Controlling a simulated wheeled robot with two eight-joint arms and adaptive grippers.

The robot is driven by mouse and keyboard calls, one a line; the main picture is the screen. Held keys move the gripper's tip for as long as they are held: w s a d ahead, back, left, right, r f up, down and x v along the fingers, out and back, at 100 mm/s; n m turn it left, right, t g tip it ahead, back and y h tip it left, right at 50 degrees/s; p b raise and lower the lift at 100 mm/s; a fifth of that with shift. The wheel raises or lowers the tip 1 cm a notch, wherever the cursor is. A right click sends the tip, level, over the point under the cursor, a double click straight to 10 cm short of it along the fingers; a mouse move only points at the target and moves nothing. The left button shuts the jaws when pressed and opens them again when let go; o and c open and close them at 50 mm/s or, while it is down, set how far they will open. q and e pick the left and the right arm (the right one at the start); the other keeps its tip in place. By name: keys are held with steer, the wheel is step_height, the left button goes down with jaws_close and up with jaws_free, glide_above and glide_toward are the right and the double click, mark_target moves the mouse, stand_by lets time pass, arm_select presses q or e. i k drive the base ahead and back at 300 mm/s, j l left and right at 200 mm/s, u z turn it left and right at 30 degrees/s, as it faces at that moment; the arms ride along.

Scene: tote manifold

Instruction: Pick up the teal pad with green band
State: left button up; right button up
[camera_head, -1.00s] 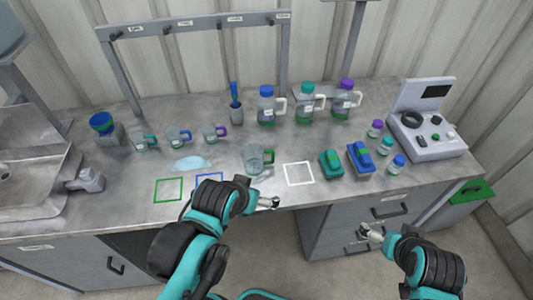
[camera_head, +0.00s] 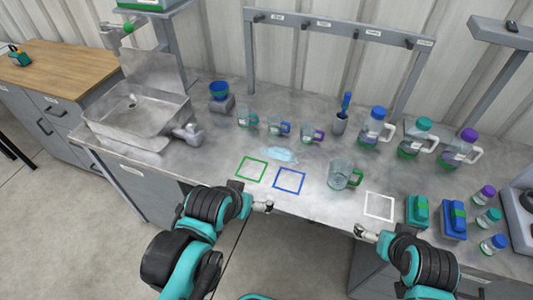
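A teal pad with a green band (camera_head: 417,212) lies on the grey counter at the right, just right of the white square outline. A blue pad with a green band (camera_head: 453,219) lies right beside it. My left gripper (camera_head: 264,206) is at the counter's front edge, below the blue square and well left of the teal pad. My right gripper (camera_head: 364,234) is in front of the counter edge, left of and nearer than the teal pad. Both grippers look empty; their fingers are too small to tell open from shut.
White (camera_head: 379,206), blue (camera_head: 289,181) and green (camera_head: 251,169) square outlines mark the counter. A green-handled beaker (camera_head: 343,175) stands near the white one. Small capped bottles (camera_head: 488,218) stand right of the pads. A sink (camera_head: 135,110) and wooden-topped desk (camera_head: 55,65) are at left.

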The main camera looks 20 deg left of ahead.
mark_target(418, 208)
steer(key=i+l+z, duration=0.7)
steer(key=k+l, duration=0.05)
steer(key=l, duration=0.05)
